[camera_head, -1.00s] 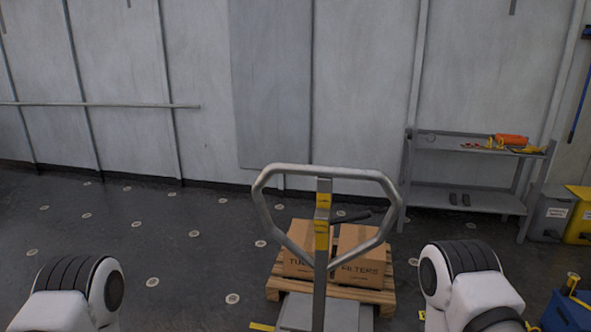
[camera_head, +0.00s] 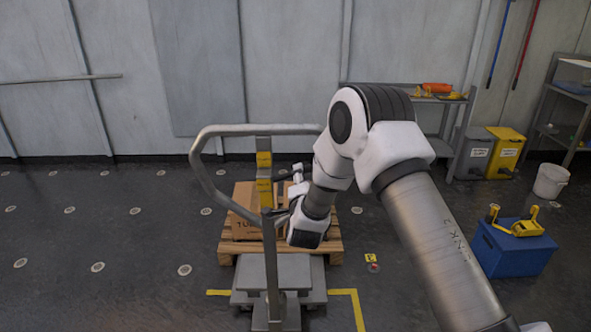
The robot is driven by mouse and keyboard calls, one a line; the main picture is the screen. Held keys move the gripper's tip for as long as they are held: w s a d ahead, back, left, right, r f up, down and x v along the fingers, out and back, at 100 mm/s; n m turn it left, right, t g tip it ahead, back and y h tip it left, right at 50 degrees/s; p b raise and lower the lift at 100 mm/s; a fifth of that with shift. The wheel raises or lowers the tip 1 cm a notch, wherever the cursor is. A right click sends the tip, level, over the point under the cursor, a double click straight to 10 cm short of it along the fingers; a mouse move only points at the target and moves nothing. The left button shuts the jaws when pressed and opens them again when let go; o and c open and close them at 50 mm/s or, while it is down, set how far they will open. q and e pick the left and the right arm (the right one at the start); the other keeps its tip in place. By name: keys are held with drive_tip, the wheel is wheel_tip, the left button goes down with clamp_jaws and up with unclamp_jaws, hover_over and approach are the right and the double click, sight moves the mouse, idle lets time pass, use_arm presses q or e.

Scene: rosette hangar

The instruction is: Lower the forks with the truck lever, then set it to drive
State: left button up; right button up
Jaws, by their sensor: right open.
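The pallet truck's grey steel handle loop (camera_head: 205,178) and upright post (camera_head: 271,270) stand in front of me, with yellow bands on the post. A short dark lever (camera_head: 283,177) juts right from the post, partly covered by my right arm. My right gripper (camera_head: 278,215) is open close to the right side of the post, below the lever; its fingers are small and partly hidden, and I cannot tell whether they touch anything. The truck's grey body (camera_head: 270,275) sits low in front of the pallet. The forks are hidden. My left gripper is out of view.
A wooden pallet (camera_head: 232,247) carries cardboard boxes (camera_head: 243,210), partly covered by my arm. Yellow floor tape (camera_head: 345,292) lies around the truck. A blue box (camera_head: 512,250), grey and yellow bins (camera_head: 507,150) and a white bucket (camera_head: 550,181) stand right. The left floor is clear.

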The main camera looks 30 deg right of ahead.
drive_tip(key=x, duration=0.3)
drive_tip(key=shift+w+p, duration=0.25)
drive_tip(key=shift+p, duration=0.15)
drive_tip(key=shift+w+d, duration=0.25)
drive_tip(key=shift+w, duration=0.1)
